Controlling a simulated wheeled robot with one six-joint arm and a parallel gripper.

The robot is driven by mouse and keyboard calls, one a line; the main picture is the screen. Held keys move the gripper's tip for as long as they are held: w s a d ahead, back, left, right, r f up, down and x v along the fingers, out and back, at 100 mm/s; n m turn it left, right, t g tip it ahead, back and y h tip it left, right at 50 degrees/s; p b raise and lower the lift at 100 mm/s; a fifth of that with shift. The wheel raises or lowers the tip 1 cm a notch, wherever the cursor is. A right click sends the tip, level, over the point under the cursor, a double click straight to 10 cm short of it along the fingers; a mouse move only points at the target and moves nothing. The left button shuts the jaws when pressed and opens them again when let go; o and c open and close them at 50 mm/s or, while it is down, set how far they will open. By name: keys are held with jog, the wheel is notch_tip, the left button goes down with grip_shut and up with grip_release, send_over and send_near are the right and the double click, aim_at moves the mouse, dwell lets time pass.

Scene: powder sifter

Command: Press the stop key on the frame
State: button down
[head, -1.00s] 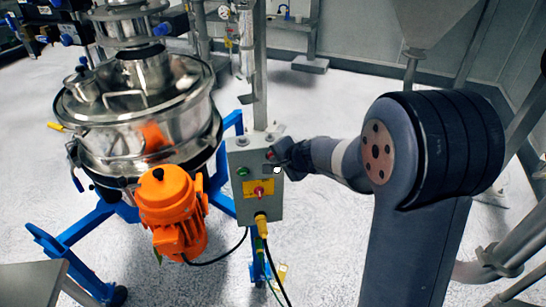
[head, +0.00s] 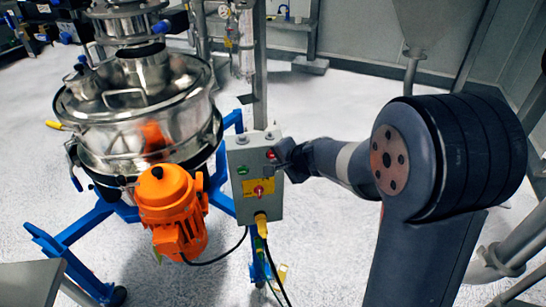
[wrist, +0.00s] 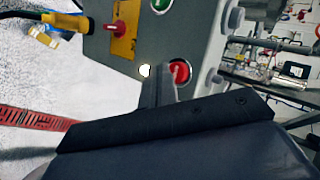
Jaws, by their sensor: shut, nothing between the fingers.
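The grey control box (head: 239,205) is fixed to the frame beside the sifter. Its red key (head: 271,154) shows at the upper right of its face, and also in the wrist view (wrist: 181,71). A green key (head: 242,170) sits to its left. A red switch (head: 258,189) on a yellow plate is below. My gripper (head: 281,156) is shut and empty, just right of the red key. In the wrist view the fingertips (wrist: 158,78) lie close beside the red key and overlap its edge; I cannot tell whether they touch it.
A round steel sifter (head: 150,115) with an orange motor (head: 172,210) stands left on blue legs. A yellow plug (head: 262,226) and black cable hang below the box. A steel post (head: 259,75) rises behind it. A small lit lamp (wrist: 144,71) is near the fingertips.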

jog(key=shift+s, duration=0.1)
jog(key=s+b, duration=0.1)
jog(key=s, duration=0.1)
jog(key=s+d+b, duration=0.1)
jog(key=s, duration=0.1)
jog(key=shift+s, duration=0.35)
jog(key=shift+w, duration=0.1)
dwell(0.6)
jog(key=shift+s+d, duration=0.2)
jog(key=shift+s, duration=0.8)
jog(key=shift+s+d, duration=0.2)
jog(key=shift+s, duration=0.8)
